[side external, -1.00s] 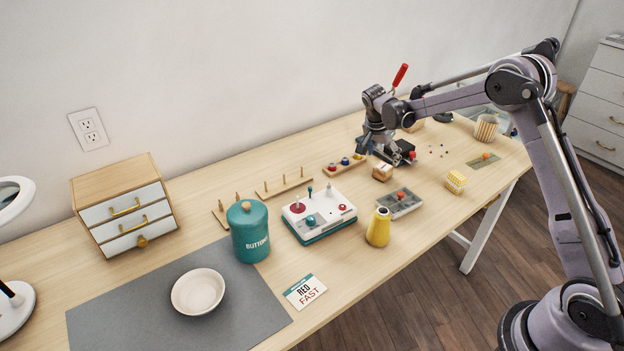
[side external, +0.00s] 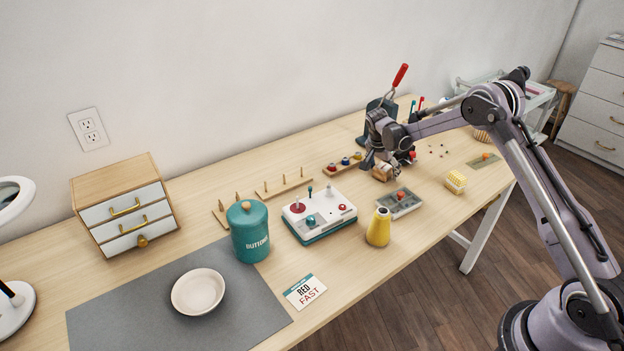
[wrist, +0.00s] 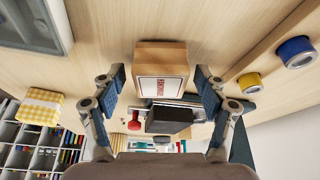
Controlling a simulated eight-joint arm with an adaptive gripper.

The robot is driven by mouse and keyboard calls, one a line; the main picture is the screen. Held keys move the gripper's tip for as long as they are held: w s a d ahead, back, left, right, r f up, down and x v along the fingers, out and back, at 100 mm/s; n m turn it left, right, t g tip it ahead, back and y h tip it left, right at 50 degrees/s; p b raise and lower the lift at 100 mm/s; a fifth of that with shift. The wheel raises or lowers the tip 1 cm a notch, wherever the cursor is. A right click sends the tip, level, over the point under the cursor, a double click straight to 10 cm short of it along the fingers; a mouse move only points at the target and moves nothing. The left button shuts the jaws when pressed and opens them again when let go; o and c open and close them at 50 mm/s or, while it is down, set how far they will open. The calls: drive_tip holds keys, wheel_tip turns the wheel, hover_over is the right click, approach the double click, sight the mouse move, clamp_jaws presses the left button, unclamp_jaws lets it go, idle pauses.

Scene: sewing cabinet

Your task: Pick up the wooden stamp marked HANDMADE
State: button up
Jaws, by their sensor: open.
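The wooden stamp (wrist: 161,55) is a light brown block with a white, red-lettered label on its near face in the wrist view; the lettering is too small to read surely. My gripper (wrist: 160,76) is open, with one blue-padded finger on each side of the stamp and a visible gap on both sides. In the side external view my gripper (side external: 373,168) is low over the table, and the stamp (side external: 382,174) is partly hidden by it.
A grey tray (side external: 410,208) lies just in front of the stamp. A press with a red handle (side external: 400,75) stands behind my gripper. A yellow checked box (side external: 456,183) sits to the right.

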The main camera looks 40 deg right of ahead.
drive_tip(key=c, duration=1.2)
drive_tip(key=shift+r, duration=0.1)
drive_tip(key=shift+c, duration=0.2)
